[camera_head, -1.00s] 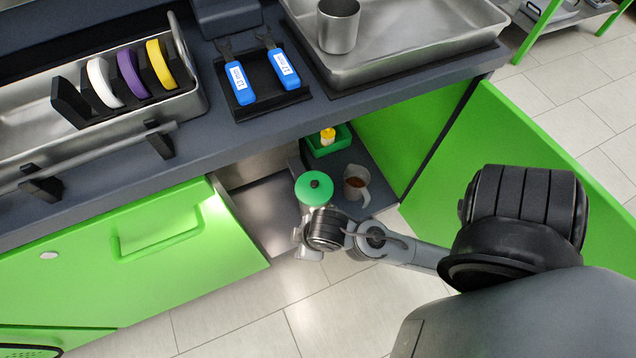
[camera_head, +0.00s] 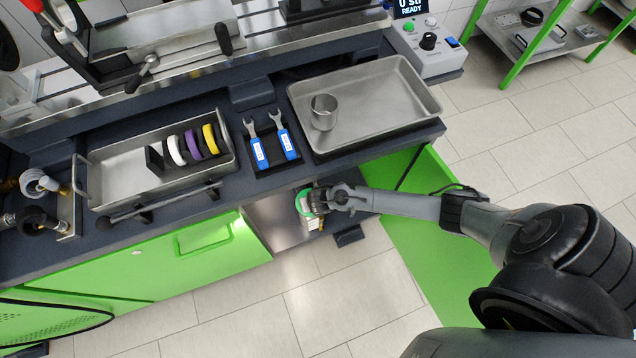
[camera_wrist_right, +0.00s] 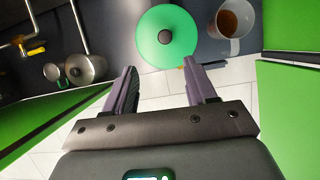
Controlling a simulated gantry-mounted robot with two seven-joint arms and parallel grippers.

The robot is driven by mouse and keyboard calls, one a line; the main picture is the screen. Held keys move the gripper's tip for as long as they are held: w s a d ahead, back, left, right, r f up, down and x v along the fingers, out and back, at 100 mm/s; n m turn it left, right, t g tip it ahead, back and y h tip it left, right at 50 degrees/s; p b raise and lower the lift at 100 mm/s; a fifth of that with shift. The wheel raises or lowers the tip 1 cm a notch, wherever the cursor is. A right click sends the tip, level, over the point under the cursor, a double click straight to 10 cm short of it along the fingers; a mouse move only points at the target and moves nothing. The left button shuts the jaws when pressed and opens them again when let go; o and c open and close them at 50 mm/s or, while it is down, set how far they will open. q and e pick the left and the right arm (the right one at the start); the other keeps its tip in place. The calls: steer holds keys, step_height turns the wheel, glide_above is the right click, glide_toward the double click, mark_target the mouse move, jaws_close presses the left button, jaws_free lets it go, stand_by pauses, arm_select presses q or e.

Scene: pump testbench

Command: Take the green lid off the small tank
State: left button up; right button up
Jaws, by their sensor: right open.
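The green lid (camera_wrist_right: 166,37) is round with a dark knob in its middle and sits on the small tank, whose body it hides in the right wrist view. In the head view the lid (camera_head: 302,200) is partly covered by my right gripper (camera_head: 312,205). In the right wrist view my right gripper (camera_wrist_right: 160,85) is open and empty, its two purple-grey fingers apart. The lid lies ahead of the fingertips, between their lines and slightly right of centre. Whether a fingertip touches it I cannot tell. My left gripper is not in view.
A jug with brown liquid (camera_wrist_right: 228,25) stands close to the right of the lid. A metal pot (camera_wrist_right: 88,68) and pipes are at the left. Green cabinet panels (camera_head: 405,215) flank the opening. The bench above holds a metal tray (camera_head: 365,100) and two blue-handled wrenches (camera_head: 272,148).

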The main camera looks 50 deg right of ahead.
steer(key=b+x, duration=0.4)
steer(key=d+b+x, duration=0.1)
steer(key=b+x, duration=0.1)
steer(key=shift+r, duration=0.15)
steer(key=b+x, duration=0.4)
steer(key=b, duration=0.1)
steer(key=shift+s, duration=0.1)
steer(key=shift+w+d+f+b, duration=0.1)
steer(key=shift+w+f+b, duration=0.15)
steer(key=shift+f+b, duration=0.2)
steer(key=shift+r, duration=0.1)
jaws_close()
